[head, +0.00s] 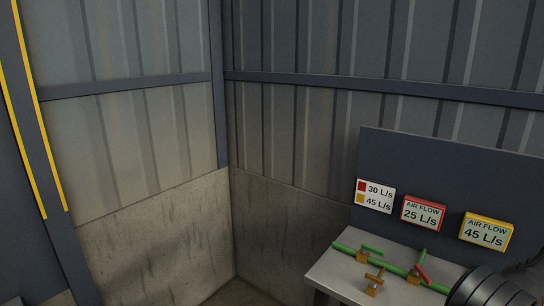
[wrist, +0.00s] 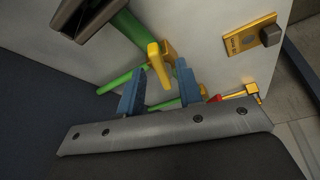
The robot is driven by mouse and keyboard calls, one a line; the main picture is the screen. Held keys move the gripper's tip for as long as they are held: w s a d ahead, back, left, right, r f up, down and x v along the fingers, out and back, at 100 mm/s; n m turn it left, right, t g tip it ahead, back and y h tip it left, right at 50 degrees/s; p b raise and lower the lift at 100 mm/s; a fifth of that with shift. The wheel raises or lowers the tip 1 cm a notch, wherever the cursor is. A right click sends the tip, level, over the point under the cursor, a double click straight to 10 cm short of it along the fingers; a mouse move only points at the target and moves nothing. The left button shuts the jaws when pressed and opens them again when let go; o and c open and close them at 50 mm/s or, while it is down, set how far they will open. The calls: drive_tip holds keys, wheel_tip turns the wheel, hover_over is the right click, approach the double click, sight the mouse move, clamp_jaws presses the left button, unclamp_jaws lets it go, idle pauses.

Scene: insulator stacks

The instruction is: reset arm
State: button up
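In the wrist view my gripper (wrist: 160,88) has its two blue fingers spread apart. The fingers look empty. In the head view the gripper is out of sight, and only a dark rounded part of my arm shows at the lower right.
The pipe sits on a light grey table (head: 335,276) against a dark panel (head: 450,165). The panel area has a legend sign (head: 375,196), a red-framed 25 L/s sign (head: 422,213) and a yellow-framed 45 L/s sign (head: 486,232). The space left of the table looks clear.

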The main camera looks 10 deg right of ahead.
drive_tip(key=v, duration=1.1)
drive_tip(key=x, duration=1.1)
drive_tip(key=shift+w+a+f, duration=0.1)
drive_tip(key=shift+f, duration=0.25)
drive_tip(key=shift+a+r+m+h, duration=0.15)
drive_tip(key=shift+a+m+h, duration=0.15)
drive_tip(key=shift+m, duration=0.4)
drive_tip(key=shift+s+a+m+h, duration=0.2)
drive_tip(key=shift+m+h, duration=0.1)
drive_tip(key=shift+m, duration=0.4)
drive_tip(key=shift+o, duration=0.2)
